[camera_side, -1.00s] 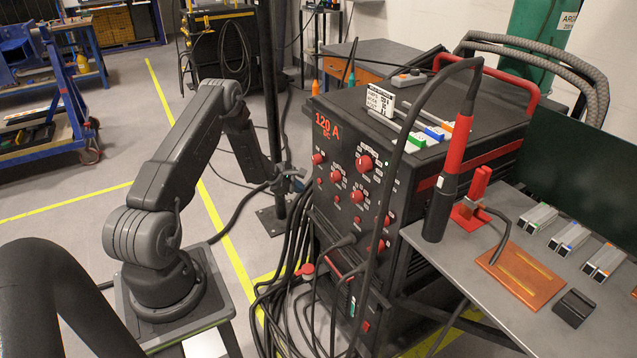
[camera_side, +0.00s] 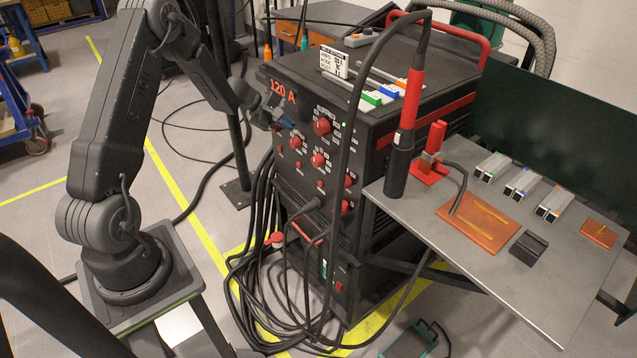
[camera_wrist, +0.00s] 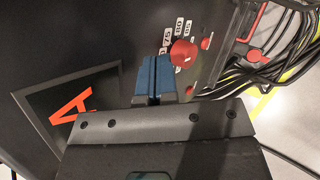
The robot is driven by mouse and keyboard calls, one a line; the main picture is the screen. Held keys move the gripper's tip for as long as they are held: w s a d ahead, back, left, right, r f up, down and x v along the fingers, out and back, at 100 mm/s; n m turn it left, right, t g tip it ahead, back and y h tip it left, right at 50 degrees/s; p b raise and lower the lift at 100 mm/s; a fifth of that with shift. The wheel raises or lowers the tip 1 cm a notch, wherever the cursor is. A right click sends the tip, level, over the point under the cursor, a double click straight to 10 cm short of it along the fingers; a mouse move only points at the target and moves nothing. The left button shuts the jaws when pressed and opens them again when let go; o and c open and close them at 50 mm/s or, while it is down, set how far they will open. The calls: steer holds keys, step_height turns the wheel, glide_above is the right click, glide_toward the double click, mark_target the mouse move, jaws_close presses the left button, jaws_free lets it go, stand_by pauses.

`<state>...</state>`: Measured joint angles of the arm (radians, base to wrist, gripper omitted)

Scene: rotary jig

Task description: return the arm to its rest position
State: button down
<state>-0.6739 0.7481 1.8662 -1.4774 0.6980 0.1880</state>
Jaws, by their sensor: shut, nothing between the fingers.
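My arm stands on its pedestal at the left of the side view, bent at a high elbow, with the forearm sloping down to the right. My gripper (camera_side: 277,124) is at the upper left of the welding machine's (camera_side: 306,118) front panel, below the "120 A" marking. In the wrist view the blue fingers of my gripper (camera_wrist: 153,76) are pressed together with nothing between them. A red knob (camera_wrist: 184,53) shows just beside the fingertips. I cannot tell whether the fingers touch the panel.
Cables (camera_side: 262,245) hang and coil before the machine. A dark post (camera_side: 232,100) stands behind my forearm. At the right, a metal table (camera_side: 470,258) holds a red-and-black torch (camera_side: 406,125), a copper plate (camera_side: 478,222) and several metal bars. Open floor lies left of the pedestal.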

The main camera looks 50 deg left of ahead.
steer(key=d+r+m, duration=0.1)
steer(key=d+r, duration=0.2)
steer(key=d+r+m+g, duration=0.1)
steer(key=d+r+m, duration=0.1)
steer(key=d+r, duration=0.2)
steer(key=s+d+r+m+h, duration=0.1)
steer(key=d+r+m, duration=0.1)
steer(key=d+r, duration=0.1)
steer(key=shift+d+r, duration=0.15)
steer(key=shift+d, duration=0.3)
steer(key=s+d+r+m+g, duration=0.2)
steer(key=s+d+r+m, duration=0.5)
steer(key=d, duration=0.4)
steer(key=s+d+r+m+y, duration=0.2)
steer(key=s+d+m, duration=0.1)
steer(key=s, duration=0.7)
steer(key=s+d+r+m+y, duration=0.2)
steer(key=s+m, duration=0.3)
steer(key=s, duration=0.4)
steer(key=shift+s+d+y, duration=0.35)
steer(key=shift+d+y, duration=0.05)
steer(key=shift+d, duration=0.45)
